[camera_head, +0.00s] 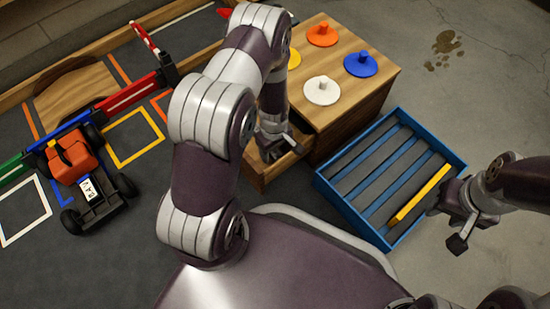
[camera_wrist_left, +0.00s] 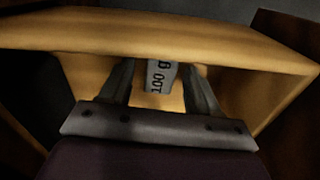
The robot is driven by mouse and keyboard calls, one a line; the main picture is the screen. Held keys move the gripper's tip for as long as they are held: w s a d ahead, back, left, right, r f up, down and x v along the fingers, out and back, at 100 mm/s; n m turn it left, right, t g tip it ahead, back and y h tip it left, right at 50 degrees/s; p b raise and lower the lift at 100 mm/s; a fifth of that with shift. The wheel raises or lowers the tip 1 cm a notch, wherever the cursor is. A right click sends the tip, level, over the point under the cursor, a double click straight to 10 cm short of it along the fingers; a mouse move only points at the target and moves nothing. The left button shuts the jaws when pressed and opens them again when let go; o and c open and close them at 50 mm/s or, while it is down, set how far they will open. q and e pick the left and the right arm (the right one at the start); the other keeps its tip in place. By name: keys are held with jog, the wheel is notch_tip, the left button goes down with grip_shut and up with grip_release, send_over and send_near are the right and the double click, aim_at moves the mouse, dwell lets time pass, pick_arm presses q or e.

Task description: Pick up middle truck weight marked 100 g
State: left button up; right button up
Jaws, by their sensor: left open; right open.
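The weight marked 100 g (camera_wrist_left: 158,80) is a small grey block in the left wrist view, seen in an open wooden drawer (camera_head: 256,173). My left gripper (camera_head: 276,150) reaches down into this drawer. In the left wrist view its two open fingers stand on either side of the weight, with no clear grip on it. The weight's lower part is hidden by my gripper's palm, and the head view does not show it. My right gripper (camera_head: 452,222) is open and empty, beside the blue tray's right edge.
The wooden box (camera_head: 386,77) holds orange, blue, white and yellow knobbed discs on top. A blue slotted tray (camera_head: 350,205) with a yellow bar (camera_head: 418,194) lies right of it. An orange racecar (camera_head: 75,158) stands at the left on the dark mat.

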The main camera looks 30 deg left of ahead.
pick_arm(q)
jog(key=shift+r, duration=0.2)
grip_shut()
jog(key=shift+r, duration=0.1)
